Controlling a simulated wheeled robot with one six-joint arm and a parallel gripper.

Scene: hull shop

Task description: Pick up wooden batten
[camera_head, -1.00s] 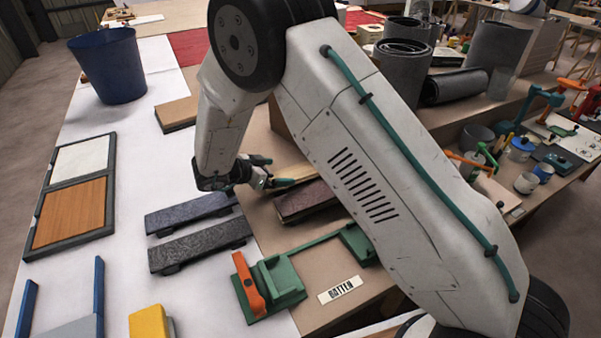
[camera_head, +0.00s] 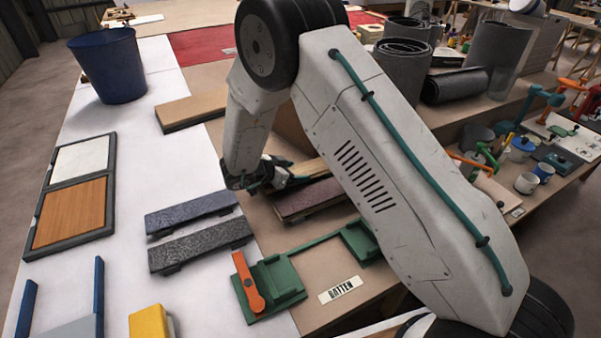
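A strip of light wood (camera_head: 308,168), which looks like the wooden batten, lies by the dark red bar, with its right part hidden behind my arm. My gripper (camera_head: 283,175) is at the strip's left end. Its dark, teal-edged fingers are small and partly overlapped, so I cannot tell whether they are open or shut on the wood.
A dark red bar (camera_head: 308,198) lies just below the gripper. Blue-grey (camera_head: 190,212) and dark grey (camera_head: 200,246) bars lie to its left. A blue bucket (camera_head: 107,66) stands far left. Grey rolls (camera_head: 402,62) stand behind my arm.

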